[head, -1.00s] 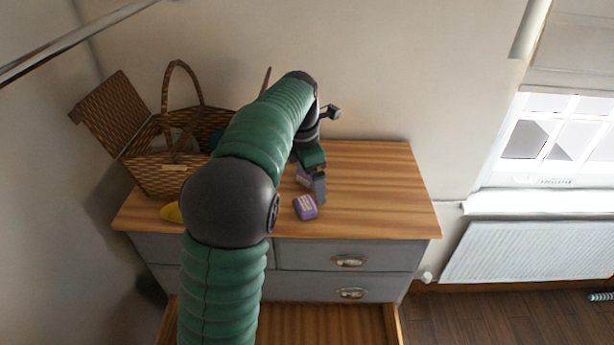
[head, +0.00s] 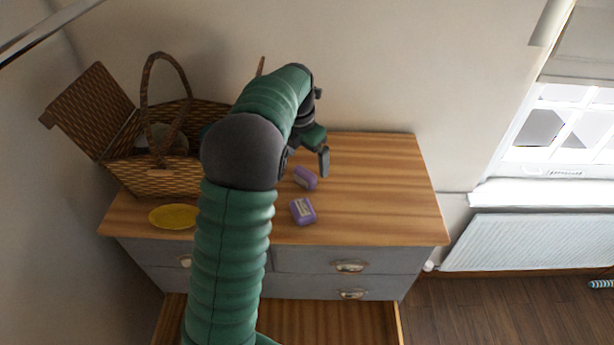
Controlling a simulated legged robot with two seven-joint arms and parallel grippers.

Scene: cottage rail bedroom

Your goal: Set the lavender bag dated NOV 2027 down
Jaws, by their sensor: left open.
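Two small purple lavender bags with pale labels lie on the wooden top of the dresser (head: 375,200). The rear bag (head: 305,178) lies just below and left of my left gripper's visible finger. The front bag (head: 303,211) lies nearer the dresser's front edge, apart from the rear one. The label dates are too small to read, so I cannot tell which is NOV 2027. My left gripper (head: 316,163) is open, empty and just above and behind the rear bag. One finger shows clearly; the other is mostly hidden by the wrist. My right gripper is out of view.
An open wicker basket (head: 160,180) with a raised handle stands at the dresser's left. A yellow oval dish (head: 174,216) lies before it. The top's right side is clear. A lower drawer (head: 315,322) stands open. A radiator (head: 535,241) is at right.

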